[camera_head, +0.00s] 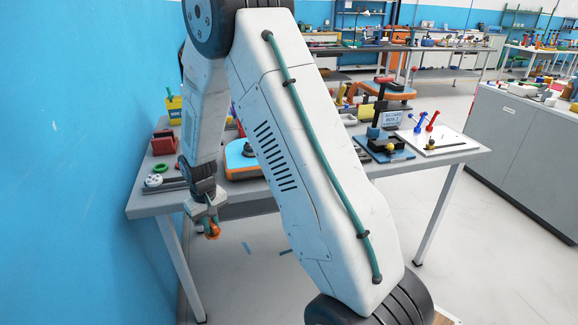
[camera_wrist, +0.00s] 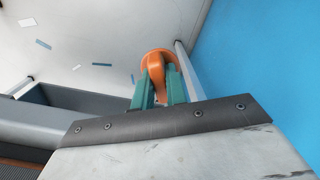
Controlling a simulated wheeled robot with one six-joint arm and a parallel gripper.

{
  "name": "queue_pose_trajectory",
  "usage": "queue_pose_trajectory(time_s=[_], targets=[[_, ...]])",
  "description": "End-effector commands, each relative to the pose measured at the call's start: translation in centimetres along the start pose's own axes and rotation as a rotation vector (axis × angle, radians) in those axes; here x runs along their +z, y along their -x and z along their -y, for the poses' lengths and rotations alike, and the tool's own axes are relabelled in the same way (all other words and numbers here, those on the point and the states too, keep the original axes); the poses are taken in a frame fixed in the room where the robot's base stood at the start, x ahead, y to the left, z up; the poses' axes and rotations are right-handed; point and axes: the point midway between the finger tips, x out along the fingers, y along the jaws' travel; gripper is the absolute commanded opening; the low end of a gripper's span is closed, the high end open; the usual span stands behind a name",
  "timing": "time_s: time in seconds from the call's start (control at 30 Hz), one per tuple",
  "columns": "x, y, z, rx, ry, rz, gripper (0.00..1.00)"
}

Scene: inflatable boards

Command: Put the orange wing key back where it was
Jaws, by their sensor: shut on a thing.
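The orange wing key (camera_wrist: 156,68) is held between the green fingers of my gripper (camera_wrist: 160,88) in the wrist view. In the head view the orange wing key (camera_head: 212,231) shows small at the end of my gripper (camera_head: 210,222). The gripper is in front of the near left edge of the grey table (camera_head: 300,194), over the floor, at or below the tabletop's height. The gripper is shut on the key. My arm hides the middle of the table. I cannot tell which place on the table the key came from.
A blue and orange board (camera_head: 240,162) lies on the table, partly behind my arm. A dark blue stand (camera_head: 385,150) and a white board (camera_head: 436,141) with red and blue tools are at the right. A blue wall (camera_head: 70,150) is close on the left.

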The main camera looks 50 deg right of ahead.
Motion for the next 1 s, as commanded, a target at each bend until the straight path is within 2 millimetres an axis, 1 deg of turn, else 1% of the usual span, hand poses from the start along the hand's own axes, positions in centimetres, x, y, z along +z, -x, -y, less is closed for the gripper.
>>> queue_pose_trajectory(time_s=[0.03,0.07,0.17,0.2,0.27,0.3,0.37,0.4,0.47,0.5,0.6,0.7,0.83,0.9,1.0], targets=[[0.0,0.6,-1.2,0.0,-0.02,-0.002,0.0],[0.1,0.9,-1.9,0.0,-0.032,-0.001,0.0],[0.4,2.2,-4.8,0.0,-0.077,-0.003,0.0],[0.6,2.8,-6.3,0.0,-0.099,-0.002,0.0],[1.1,3.8,-8.6,0.001,-0.134,-0.004,0.0],[1.5,4.4,-10.1,0.001,-0.157,-0.003,0.0],[2.2,5.4,-12.4,0.001,-0.193,-0.004,0.0],[2.8,6.1,-13.9,0.001,-0.217,-0.003,0.0],[3.6,7.1,-16.1,0.001,-0.251,-0.003,0.0],[4.3,7.8,-17.6,0.001,-0.275,-0.003,0.0],[6.2,9.4,-21.0,0.001,-0.334,-0.003,0.0],[8.1,10.8,-23.9,0.001,-0.385,-0.002,0.0],[10.3,12.3,-26.6,0.001,-0.437,-0.001,0.0],[11.2,12.8,-27.5,0.001,-0.455,-0.001,0.0],[11.9,13.2,-28.3,0.0,-0.472,0.0,0.0]])
